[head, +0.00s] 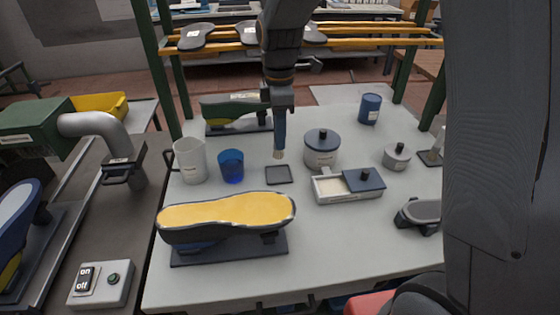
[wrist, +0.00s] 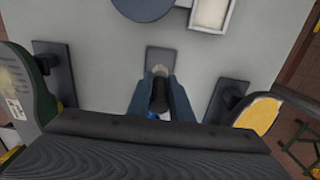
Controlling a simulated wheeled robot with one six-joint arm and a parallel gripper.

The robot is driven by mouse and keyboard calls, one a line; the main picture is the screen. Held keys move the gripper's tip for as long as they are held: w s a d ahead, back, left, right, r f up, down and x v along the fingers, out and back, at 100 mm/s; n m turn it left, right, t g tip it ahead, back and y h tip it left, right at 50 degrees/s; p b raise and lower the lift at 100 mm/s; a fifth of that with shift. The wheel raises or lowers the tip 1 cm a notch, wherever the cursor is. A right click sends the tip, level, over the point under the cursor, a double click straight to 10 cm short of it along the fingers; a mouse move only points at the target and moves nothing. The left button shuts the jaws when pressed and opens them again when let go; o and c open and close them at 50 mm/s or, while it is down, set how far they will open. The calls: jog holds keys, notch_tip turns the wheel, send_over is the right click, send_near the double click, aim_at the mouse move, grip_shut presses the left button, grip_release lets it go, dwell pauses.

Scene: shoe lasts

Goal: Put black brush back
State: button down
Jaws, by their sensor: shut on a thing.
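My gripper (head: 280,130) is shut on the black brush (head: 278,155), which hangs upright with its pale bristles down. In the wrist view the dark handle (wrist: 159,97) sits between my gripper's blue fingers (wrist: 161,98). The fingers hide most of the handle in the head view. A small dark flat tray (head: 279,176) lies on the table just below the bristles; it also shows in the wrist view (wrist: 161,58). The bristles appear slightly above and behind the tray's middle; I cannot tell the exact gap.
A blue cup (head: 231,166) and a white jug (head: 190,160) stand left of the tray. A blue-lidded pot (head: 321,148) and an open white box (head: 332,188) stand right. A yellow-soled last (head: 226,212) is in front, a green last (head: 232,110) behind.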

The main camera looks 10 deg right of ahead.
aim_at(279, 155)
jog(key=shift+f+p, duration=0.7)
jog(key=shift+f, duration=2.7)
jog(key=c, duration=1.6)
grip_release()
jog(key=shift+f, duration=0.1)
notch_tip(279, 155, up, 12)
jog(key=b, duration=0.3)
jog(key=shift+s+d+m, duration=0.2)
jog(key=shift+s+m, duration=0.05)
jog(key=shift+m, duration=0.05)
jog(key=s+d+f+m, duration=0.3)
jog(key=s+m, duration=0.2)
jog(key=s+d+f+m, duration=0.3)
jog(key=s+d+m, duration=0.1)
jog(key=s+m, duration=0.2)
jog(key=s+d+f+m+t, duration=0.1)
jog(key=s+d+f+m, duration=0.2)
jog(key=s+m, duration=0.2)
jog(key=shift+s+d+f+m, duration=0.2)
jog(key=shift+s+m, duration=0.05)
jog(key=shift+m, duration=0.45)
